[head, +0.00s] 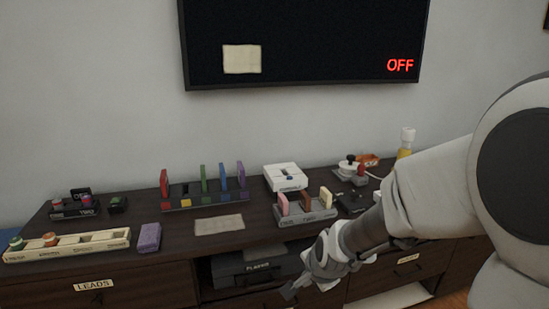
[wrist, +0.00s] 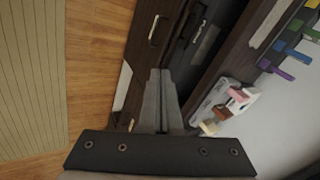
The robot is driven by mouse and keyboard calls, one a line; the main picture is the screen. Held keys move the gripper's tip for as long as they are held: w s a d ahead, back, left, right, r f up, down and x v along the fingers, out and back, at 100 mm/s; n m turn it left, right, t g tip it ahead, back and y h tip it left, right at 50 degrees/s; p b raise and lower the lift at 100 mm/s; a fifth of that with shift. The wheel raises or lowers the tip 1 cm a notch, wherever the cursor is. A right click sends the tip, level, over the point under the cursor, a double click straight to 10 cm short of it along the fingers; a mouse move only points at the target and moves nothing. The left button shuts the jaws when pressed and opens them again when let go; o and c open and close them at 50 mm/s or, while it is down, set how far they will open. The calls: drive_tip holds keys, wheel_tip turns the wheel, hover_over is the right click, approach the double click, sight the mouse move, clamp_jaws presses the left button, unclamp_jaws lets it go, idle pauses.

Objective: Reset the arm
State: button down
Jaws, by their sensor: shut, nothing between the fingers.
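My gripper (head: 290,291) is in front of the dark wooden cabinet, below its top edge, near the lower middle of the head view. Its fingers are together and empty. In the wrist view the closed fingers (wrist: 160,76) point up the picture, over the cabinet front. My arm reaches in from the right side of the head view, bent down toward the cabinet, and hides part of the cabinet's right side. Nothing touches the fingers as far as I can see.
The cabinet top (head: 258,234) holds a rack of coloured pieces (head: 205,200), a grey holder (head: 305,217), a white device (head: 285,177), a purple block (head: 149,237) and a wooden tray (head: 75,246). A shelf compartment holds a dark box (head: 255,268). A wall screen (head: 310,40) reads OFF.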

drive_tip(key=s+d+r+n+h, duration=0.1)
drive_tip(key=s+d+r+n, duration=0.15)
drive_tip(key=s+r, duration=0.25)
drive_tip(key=s+d+r+n, duration=0.1)
drive_tip(key=s+r+n, duration=0.2)
drive_tip(key=s+r, duration=0.25)
drive_tip(key=s+d+r+n+b, duration=0.1)
drive_tip(key=s+d+n, duration=0.15)
drive_tip(key=s, duration=0.25)
drive_tip(key=s+d+r+n+b, duration=0.1)
drive_tip(key=s+r+n, duration=0.1)
drive_tip(key=s+n, duration=0.3)
wheel_tip(320, 180, up, 22)
drive_tip(key=m+p, duration=0.1)
drive_tip(key=p, duration=2.1)
drive_tip(key=shift+f+g+h, duration=0.15)
drive_tip(key=shift+g+h, duration=0.15)
drive_tip(key=shift+s+d, duration=0.1)
